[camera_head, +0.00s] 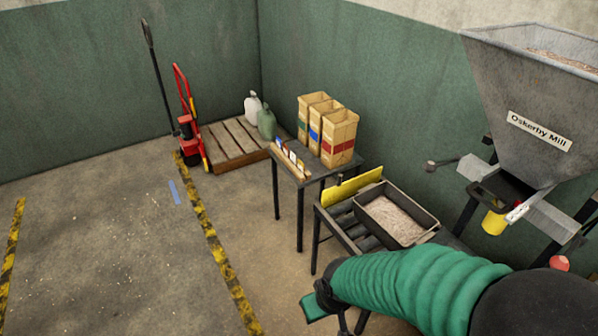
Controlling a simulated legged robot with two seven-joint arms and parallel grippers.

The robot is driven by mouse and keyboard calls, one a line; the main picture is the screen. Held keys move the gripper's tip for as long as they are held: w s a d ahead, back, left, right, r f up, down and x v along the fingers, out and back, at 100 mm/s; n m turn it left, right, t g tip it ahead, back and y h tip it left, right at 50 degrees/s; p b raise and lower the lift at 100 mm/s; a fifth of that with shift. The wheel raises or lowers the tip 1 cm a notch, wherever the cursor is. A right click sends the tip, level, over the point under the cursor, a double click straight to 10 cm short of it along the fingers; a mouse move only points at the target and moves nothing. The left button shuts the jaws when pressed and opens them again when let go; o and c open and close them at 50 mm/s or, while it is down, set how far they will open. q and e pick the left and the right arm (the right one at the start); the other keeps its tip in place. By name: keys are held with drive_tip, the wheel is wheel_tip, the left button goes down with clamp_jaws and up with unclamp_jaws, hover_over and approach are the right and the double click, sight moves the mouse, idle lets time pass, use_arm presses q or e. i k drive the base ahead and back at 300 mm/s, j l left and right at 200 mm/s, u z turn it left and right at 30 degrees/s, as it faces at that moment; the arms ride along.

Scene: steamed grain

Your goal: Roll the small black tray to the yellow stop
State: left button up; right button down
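The small black tray (428,224) holds pale grain (394,217) and sits level on a roller table (350,229). The yellow stop (346,190) is an upright plate along the table's far left edge. The tray's far rim is close to the stop; I cannot tell whether they touch. My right arm, in a green sleeve, comes in from the lower right. My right gripper (318,302) is at the lower middle, left of and nearer than the tray, apart from it. A teal piece shows at its end; its fingers are unclear. My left gripper is out of view.
A grey hopper (524,95) labelled Oskerby Mill stands right of the roller table. A small table (312,168) with paper bags (340,132) stands behind. A pallet (233,142) with jugs and a red pallet truck (190,128) are at the back. The left floor is mostly clear.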

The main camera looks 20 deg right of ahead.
sight(397, 222)
drive_tip(key=i+j, duration=0.1)
drive_tip(key=i, duration=0.55)
drive_tip(key=i+j, duration=0.15)
drive_tip(key=i, duration=0.45)
drive_tip(key=i+j+z, duration=0.1)
drive_tip(key=i, duration=0.55)
drive_tip(key=i+l+z, duration=0.15)
drive_tip(key=z, duration=0.35)
drive_tip(key=i+z, duration=0.65)
drive_tip(key=z, duration=0.35)
drive_tip(key=i+j+z, duration=0.2)
drive_tip(key=z, duration=0.3)
drive_tip(key=i+j+z, duration=0.1)
drive_tip(key=i+z, duration=0.35)
drive_tip(key=i, duration=0.1)
